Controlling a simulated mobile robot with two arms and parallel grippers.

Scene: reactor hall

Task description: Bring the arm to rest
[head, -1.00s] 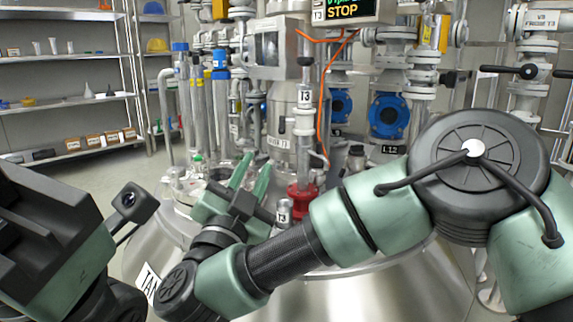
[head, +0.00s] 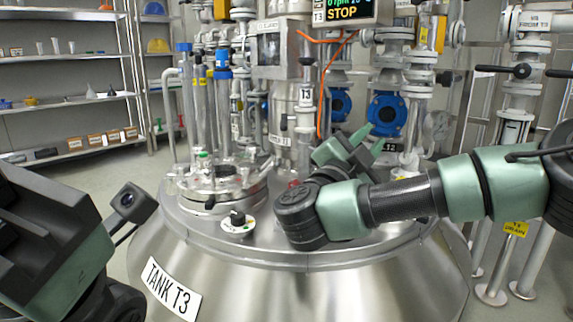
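My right arm comes in from the right and lies across the top of the steel tank (head: 215,255). Its gripper (head: 372,136) is over the back right of the tank lid, pointing up and away toward the blue round flange (head: 386,115). Its green fingers look apart, with nothing seen between them, though they are small and partly overlapped. My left arm shows only as a dark and green part at the lower left; its fingers are out of view.
On the lid are a round glass-topped hatch (head: 212,187) and a black knob (head: 238,219). Pipes and a display box (head: 345,12) stand behind. My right arm hides most of a red part (head: 293,184). Shelves (head: 70,94) are at the back left; floor is clear there.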

